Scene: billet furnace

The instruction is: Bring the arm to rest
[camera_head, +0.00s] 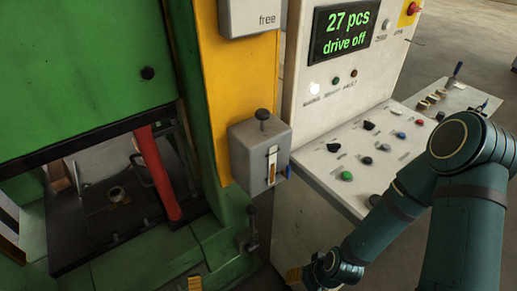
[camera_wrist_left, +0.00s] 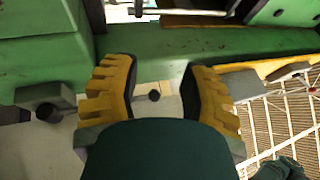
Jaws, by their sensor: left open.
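One dark teal arm of mine enters the head view from the right and bends down to the bottom centre. Behind the gap are a green machine surface and a small dark knob (camera_wrist_left: 154,95). My right gripper is not in view.
The green press (camera_head: 75,75) with a red bar (camera_head: 158,172) stands at left. A grey lever box (camera_head: 258,150) sits on its yellow column (camera_head: 238,90). The control desk (camera_head: 345,170) with buttons and a display (camera_head: 343,32) reading "27 pcs drive off" is close beside my arm.

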